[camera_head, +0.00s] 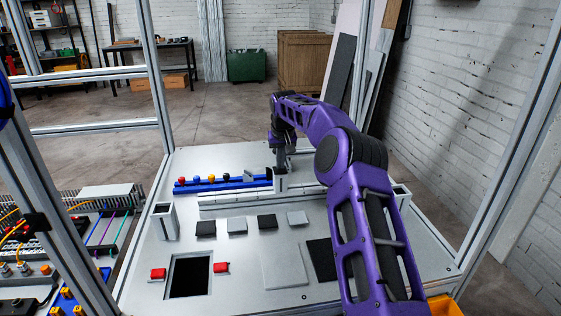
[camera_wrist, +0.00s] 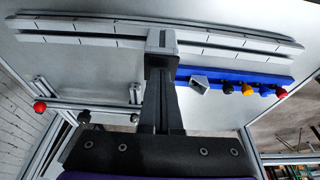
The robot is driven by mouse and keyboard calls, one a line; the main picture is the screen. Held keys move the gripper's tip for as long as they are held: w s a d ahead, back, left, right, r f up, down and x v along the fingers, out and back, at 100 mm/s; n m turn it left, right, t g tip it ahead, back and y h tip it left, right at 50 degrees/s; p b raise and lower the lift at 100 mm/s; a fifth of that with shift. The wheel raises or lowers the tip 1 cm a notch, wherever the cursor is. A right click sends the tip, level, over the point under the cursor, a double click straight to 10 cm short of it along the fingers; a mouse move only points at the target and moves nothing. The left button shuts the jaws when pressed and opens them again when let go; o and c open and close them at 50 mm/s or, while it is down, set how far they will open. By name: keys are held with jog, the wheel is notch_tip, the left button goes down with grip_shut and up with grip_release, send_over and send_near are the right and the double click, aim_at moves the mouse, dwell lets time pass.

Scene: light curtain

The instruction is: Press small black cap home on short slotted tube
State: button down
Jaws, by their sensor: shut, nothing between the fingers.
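My gripper (camera_head: 281,160) is shut, with its fingers pointing down over the long grey rail. In the wrist view its dark fingertips (camera_wrist: 160,62) are together beside a short grey block with a dark slot (camera_wrist: 160,40), which looks like the short slotted tube. That block also shows under the gripper in the head view (camera_head: 280,184). I cannot tell whether the fingertips touch it. The small black cap cannot be told apart from the dark fingertips and the dark slot, so its seating is unclear.
A blue strip (camera_head: 235,184) with coloured knobs lies behind the grey rail (camera_head: 230,200). Square tubes stand at left (camera_head: 165,224) and right (camera_head: 399,196). Flat black and grey squares (camera_head: 237,225) lie in front. A dark square opening (camera_head: 189,275) is at front left, between red blocks.

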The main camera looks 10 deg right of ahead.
jog(key=shift+s+f, duration=0.15)
jog(key=shift+f, duration=0.6)
dwell(1.2)
notch_tip(320, 180, up, 3)
jog(key=p, duration=0.2)
jog(key=shift+p, duration=0.35)
jog(key=shift+r, duration=2.25)
jog(key=shift+r, duration=0.1)
